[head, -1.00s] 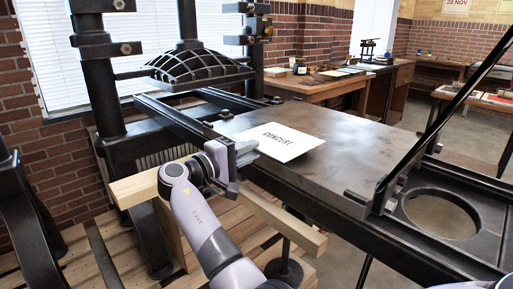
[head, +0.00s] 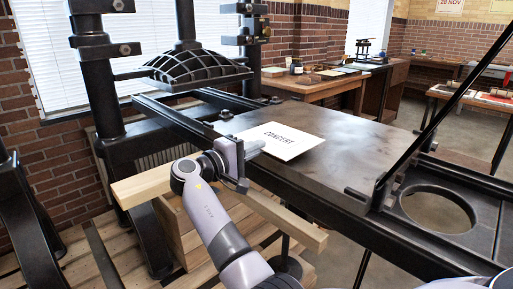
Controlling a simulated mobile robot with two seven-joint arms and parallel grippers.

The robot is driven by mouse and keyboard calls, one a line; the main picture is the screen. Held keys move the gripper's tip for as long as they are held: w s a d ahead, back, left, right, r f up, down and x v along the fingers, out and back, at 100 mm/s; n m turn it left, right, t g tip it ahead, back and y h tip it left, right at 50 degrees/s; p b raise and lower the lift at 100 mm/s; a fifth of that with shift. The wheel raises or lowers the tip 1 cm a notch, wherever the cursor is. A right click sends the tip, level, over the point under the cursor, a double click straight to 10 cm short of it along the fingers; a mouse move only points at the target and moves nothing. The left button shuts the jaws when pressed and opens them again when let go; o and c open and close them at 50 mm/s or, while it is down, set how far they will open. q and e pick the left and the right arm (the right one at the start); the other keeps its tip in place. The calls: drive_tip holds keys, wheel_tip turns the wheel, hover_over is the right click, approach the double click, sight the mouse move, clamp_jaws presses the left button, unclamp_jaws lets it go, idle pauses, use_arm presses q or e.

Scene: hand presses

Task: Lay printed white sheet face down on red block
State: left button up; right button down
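The white sheet (head: 285,141) lies flat, or nearly flat, on the press bed (head: 350,150), with the printed word CONCERT facing up. No red block can be made out in this view.
The black hand press with its ribbed platen (head: 198,70) stands at the left over long rails. A hinged frame (head: 440,115) rises at the right, above a round opening. The dark bed right of the sheet is bare. Wooden tables (head: 318,88) stand behind.

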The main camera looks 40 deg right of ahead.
wheel_tip(320, 180, up, 3)
drive_tip(key=shift+f+p, duration=0.1)
drive_tip(key=shift+p, duration=0.9)
drive_tip(key=a+r+p, duration=0.2)
drive_tip(key=a+r, duration=0.1)
drive_tip(key=a, duration=0.4)
drive_tip(key=shift+s, duration=0.3)
drive_tip(key=shift+a, duration=0.1)
idle(1.5)
